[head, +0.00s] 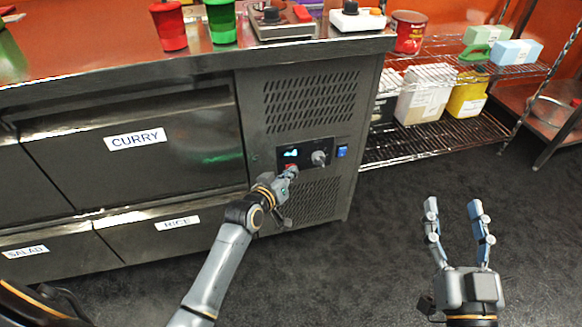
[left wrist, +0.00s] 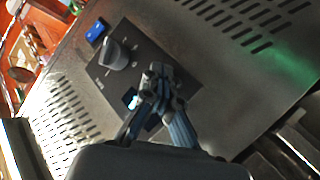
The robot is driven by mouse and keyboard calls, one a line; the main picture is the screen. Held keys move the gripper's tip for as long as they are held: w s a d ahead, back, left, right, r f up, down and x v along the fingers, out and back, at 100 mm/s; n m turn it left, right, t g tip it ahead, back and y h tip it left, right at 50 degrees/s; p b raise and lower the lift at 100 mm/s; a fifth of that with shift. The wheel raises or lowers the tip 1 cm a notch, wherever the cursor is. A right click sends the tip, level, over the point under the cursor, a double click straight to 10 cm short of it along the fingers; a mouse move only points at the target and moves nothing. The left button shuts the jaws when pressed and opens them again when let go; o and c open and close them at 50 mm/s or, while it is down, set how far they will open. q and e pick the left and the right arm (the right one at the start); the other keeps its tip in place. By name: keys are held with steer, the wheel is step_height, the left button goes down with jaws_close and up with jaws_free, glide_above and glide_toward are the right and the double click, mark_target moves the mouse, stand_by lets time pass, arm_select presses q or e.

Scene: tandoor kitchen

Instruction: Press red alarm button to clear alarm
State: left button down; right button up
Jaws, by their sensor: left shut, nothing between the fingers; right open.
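The dark control panel (head: 326,146) is on the front of the steel counter's vented end section. It carries a lit display (head: 291,153), a grey knob (head: 319,158) and a blue switch (head: 342,151). My left gripper (head: 289,173) is shut and empty, its fingertips at the panel just below the display. A trace of red shows at the fingertips; the red button is otherwise hidden behind them. In the left wrist view the closed fingertips (left wrist: 160,76) lie over the panel (left wrist: 126,36) beside the knob (left wrist: 116,56); I cannot tell contact. My right gripper (head: 457,222) is open and empty.
Drawers labelled CURRY (head: 135,139), RICE (head: 177,223) and SALAD fill the counter front to the left. Red (head: 169,28) and green (head: 222,22) containers stand on top. A wire rack (head: 437,142) with tubs is at the right. The dark floor (head: 375,240) is clear.

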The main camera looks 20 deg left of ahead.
steer(key=shift+f, duration=0.1)
arm_select(q)
steer(key=shift+s+d+p, duration=0.45)
steer(key=shift+s+p, duration=0.2)
steer(key=shift+p, duration=0.05)
arm_select(e)
step_height(320, 180, down, 6)
steer(key=g+h, duration=0.1)
steer(key=g, duration=0.3)
steer(key=shift+d+f, duration=0.15)
steer(key=shift+d, duration=0.3)
arm_select(q)
steer(key=shift+s, duration=0.1)
arm_select(e)
steer(key=shift+f, duration=0.1)
arm_select(q)
steer(key=shift+s+d+p, duration=0.7)
steer(key=shift+s+p, duration=0.15)
steer(key=shift+s, duration=0.15)
steer(key=shift+s+d+p, duration=0.7)
steer(key=shift+s+p, duration=0.15)
steer(key=shift+s, duration=0.15)
arm_select(e)
steer(key=s+d+f+g+h, duration=0.2)
steer(key=s+d+f+g, duration=0.2)
steer(key=s+f+g, duration=0.4)
steer(key=shift+s+f+m+g+h, duration=0.3)
steer(key=shift+s+f+h, duration=0.15)
steer(key=shift+f, duration=1.35)
